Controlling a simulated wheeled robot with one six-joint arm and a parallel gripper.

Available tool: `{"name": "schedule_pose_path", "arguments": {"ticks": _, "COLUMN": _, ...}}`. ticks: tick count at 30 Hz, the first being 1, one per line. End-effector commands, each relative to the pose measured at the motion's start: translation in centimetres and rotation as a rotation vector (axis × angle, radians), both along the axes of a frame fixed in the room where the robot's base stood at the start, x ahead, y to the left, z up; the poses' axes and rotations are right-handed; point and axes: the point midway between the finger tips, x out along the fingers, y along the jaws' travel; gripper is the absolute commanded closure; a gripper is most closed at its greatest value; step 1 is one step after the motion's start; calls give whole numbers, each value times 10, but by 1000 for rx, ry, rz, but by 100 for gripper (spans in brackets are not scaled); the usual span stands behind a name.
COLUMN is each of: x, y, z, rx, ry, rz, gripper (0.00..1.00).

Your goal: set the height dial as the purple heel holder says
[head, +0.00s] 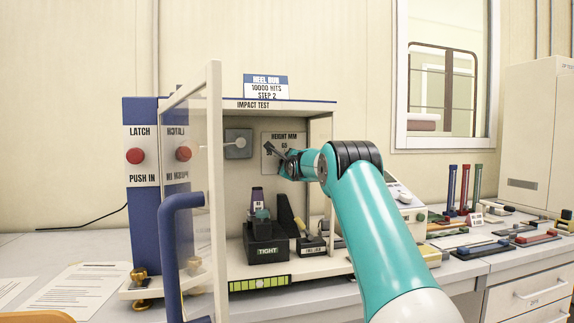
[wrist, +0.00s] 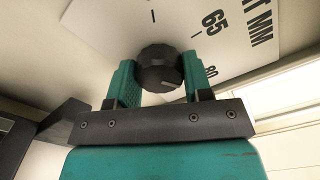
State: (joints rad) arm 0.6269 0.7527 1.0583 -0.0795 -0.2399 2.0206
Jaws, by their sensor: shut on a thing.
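The height dial's black knob (wrist: 157,66) is between the two teal fingers of my gripper (wrist: 158,84) in the wrist view. The fingers are shut on it. A pale line on the knob's face points to the right, roughly toward the 80 side; its exact setting is hard to tell. The white dial plate (wrist: 222,42) shows 65 and 80. In the head view my gripper (head: 284,159) reaches the height plate (head: 270,141) on the cabinet's back wall and hides part of it. The purple heel holder (head: 257,196) stands inside, its small white label too blurred to read surely.
The cabinet's clear door (head: 214,150) with its blue handle (head: 172,235) stands open at left. A black TIGHT block (head: 267,250) and a dark wedge (head: 288,216) stand inside. A latch post (head: 140,210) is at left.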

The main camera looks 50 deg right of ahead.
Motion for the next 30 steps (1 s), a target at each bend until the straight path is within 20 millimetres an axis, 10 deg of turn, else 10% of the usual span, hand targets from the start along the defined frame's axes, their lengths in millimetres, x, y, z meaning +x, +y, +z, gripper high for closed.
{"name": "schedule_pose_path", "arguments": {"ticks": 11, "x": 0, "y": -1, "z": -2, "rx": 8, "ry": 0, "rz": -2, "gripper": 78}}
{"name": "schedule_pose_path", "arguments": {"ticks": 12, "x": 0, "y": -1, "z": -2, "rx": 8, "ry": 0, "rz": -2, "gripper": 52}}
{"name": "schedule_pose_path", "arguments": {"ticks": 15, "x": 0, "y": -1, "z": -2, "rx": 7, "ry": 0, "rz": -2, "gripper": 29}}
{"name": "schedule_pose_path", "arguments": {"ticks": 30, "x": -15, "y": 9, "z": -1, "rx": 4, "ry": -3, "rz": 0, "gripper": 29}}
